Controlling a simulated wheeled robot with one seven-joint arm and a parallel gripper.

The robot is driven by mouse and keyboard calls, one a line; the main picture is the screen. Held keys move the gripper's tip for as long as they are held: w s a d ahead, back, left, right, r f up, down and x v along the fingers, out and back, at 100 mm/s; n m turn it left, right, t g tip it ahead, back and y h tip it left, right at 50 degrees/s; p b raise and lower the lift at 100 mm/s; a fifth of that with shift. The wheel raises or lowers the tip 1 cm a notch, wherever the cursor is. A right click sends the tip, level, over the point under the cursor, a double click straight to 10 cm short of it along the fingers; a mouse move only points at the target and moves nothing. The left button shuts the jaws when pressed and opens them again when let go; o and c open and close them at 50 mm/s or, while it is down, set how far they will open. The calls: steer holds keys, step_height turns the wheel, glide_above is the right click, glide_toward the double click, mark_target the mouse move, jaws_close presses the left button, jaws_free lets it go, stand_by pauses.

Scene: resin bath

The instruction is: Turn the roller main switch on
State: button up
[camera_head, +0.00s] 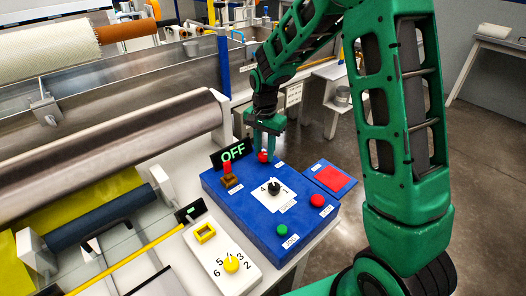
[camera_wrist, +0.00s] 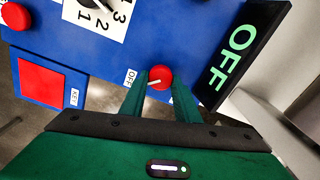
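The roller main switch appears to be the red round knob (camera_head: 263,156) at the far edge of the blue control panel (camera_head: 262,235). In the wrist view the red knob (camera_wrist: 162,74) has a white pointer mark towards the left, the side of a small OFF label (camera_wrist: 131,77). A black display (camera_head: 234,152) beside it reads OFF in green; it also shows in the wrist view (camera_wrist: 232,58). My gripper (camera_head: 266,150) reaches down to the knob, and its two green fingers (camera_wrist: 161,88) flank it closely. I cannot tell whether they touch it.
The panel also bears a black numbered dial (camera_head: 274,188), a red button (camera_head: 317,200), a green button (camera_head: 282,230) and a red-topped lever (camera_head: 228,172). A red square pad (camera_head: 331,178) lies to the right. A white box with a yellow dial (camera_head: 232,264) stands in front. Large rollers fill the left.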

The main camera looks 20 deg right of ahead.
steer(key=shift+w+n, duration=0.15)
steer(key=shift+n, duration=0.35)
steer(key=n, duration=0.4)
steer(key=shift+a+r, duration=0.1)
steer(key=shift+a, duration=0.05)
steer(key=n, duration=0.4)
steer(key=shift+w, duration=0.1)
steer(key=n, duration=0.4)
steer(key=shift+a+n, duration=0.1)
steer(key=shift+n, duration=2.3)
steer(key=o, duration=0.9)
steer(key=shift+o, duration=0.8)
